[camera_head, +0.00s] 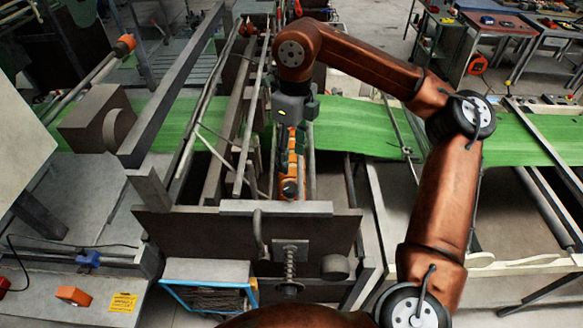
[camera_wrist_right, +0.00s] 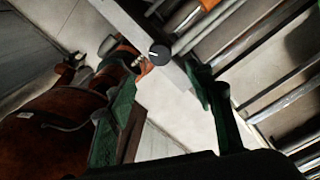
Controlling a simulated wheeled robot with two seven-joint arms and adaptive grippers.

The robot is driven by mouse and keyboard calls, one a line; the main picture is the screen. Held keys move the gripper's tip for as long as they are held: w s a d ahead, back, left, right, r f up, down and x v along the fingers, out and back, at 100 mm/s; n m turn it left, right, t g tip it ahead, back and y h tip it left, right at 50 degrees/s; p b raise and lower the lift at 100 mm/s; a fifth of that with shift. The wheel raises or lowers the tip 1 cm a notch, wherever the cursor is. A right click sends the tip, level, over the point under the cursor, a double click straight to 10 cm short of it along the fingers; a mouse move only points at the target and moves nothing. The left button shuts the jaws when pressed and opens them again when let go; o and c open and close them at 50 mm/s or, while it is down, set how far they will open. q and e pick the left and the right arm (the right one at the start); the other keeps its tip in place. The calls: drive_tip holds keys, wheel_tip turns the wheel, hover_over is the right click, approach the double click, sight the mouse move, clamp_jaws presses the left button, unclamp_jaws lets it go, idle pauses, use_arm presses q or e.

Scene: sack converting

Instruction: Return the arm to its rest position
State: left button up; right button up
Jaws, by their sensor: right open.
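My right arm is copper-coloured and comes in from the bottom right of the head view, bending over the machine at an elbow and a wrist. My right gripper (camera_head: 291,138) hangs below the grey wrist over the machine frame. In the right wrist view its two dark green fingers stand apart, with the gripper (camera_wrist_right: 168,95) open and nothing between them but background. A grey bar with a dark round knob (camera_wrist_right: 159,54) lies beyond the fingers. My left gripper does not show in either view.
The machine frame (camera_head: 275,208) and its long rails surround the gripper. A green web (camera_head: 350,126) runs across behind it. An orange-and-dark row of parts (camera_head: 292,165) lies just below the gripper. A blue-edged tray (camera_head: 205,293) sits at the front. Worktables stand far right.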

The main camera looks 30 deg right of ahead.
drive_tip(key=shift+r, duration=0.75)
